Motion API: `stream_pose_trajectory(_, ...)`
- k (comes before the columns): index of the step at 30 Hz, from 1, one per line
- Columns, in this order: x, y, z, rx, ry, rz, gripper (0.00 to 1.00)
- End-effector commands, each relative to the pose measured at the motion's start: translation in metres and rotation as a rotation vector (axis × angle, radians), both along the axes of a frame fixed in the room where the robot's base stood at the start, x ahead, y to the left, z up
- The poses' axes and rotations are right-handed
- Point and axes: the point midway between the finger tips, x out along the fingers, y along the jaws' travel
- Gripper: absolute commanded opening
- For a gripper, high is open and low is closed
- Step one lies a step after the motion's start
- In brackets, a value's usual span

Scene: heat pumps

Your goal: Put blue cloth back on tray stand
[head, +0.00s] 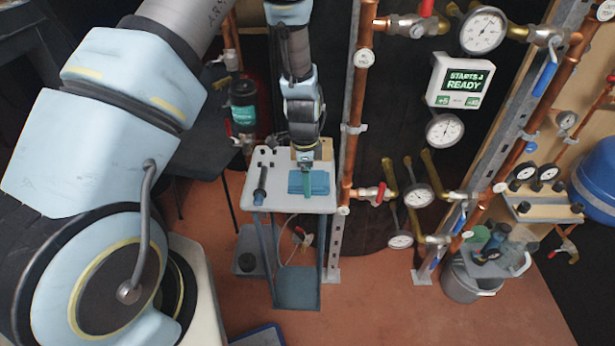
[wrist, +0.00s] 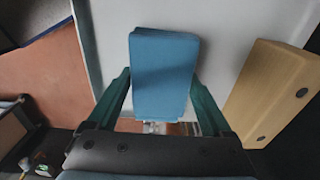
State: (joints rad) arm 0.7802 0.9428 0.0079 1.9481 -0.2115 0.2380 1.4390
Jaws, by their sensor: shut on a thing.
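The blue cloth (head: 318,183) is a folded rectangular pad over the white top of the tray stand (head: 277,201), near its right side. In the wrist view the cloth (wrist: 162,75) lies between the two green fingers of my gripper (wrist: 163,100), which is shut on it. In the head view my gripper (head: 307,184) comes down from above onto the cloth. The white top of the tray stand also shows in the wrist view (wrist: 112,30). I cannot tell whether the cloth touches the top or is just above it.
A dark cylindrical tool (head: 261,184) lies on the stand's left part. A wooden block (wrist: 268,92) is beside the cloth. A copper pipe (head: 357,110) with valves and gauges rises close to the stand's right.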

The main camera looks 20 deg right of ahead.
Motion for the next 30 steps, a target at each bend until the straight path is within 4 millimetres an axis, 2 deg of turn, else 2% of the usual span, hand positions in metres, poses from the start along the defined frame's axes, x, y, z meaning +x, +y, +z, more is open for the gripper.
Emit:
stream_pose_trajectory(7, 0.000, 0.000, -0.001, 0.000, -0.001, 0.000, 0.24)
stream_pose_trajectory(22, 0.000, 0.001, -0.017, 0.001, 0.000, 0.001, 0.24)
stream_pose_trajectory(23, 0.000, 0.001, -0.017, 0.001, 0.000, 0.001, 0.85)
stream_pose_trajectory(27, -0.001, 0.001, -0.018, 0.001, 0.001, 0.001, 1.00)
stream_pose_trajectory(30, -0.002, 0.001, -0.019, 0.002, 0.002, 0.001, 1.00)
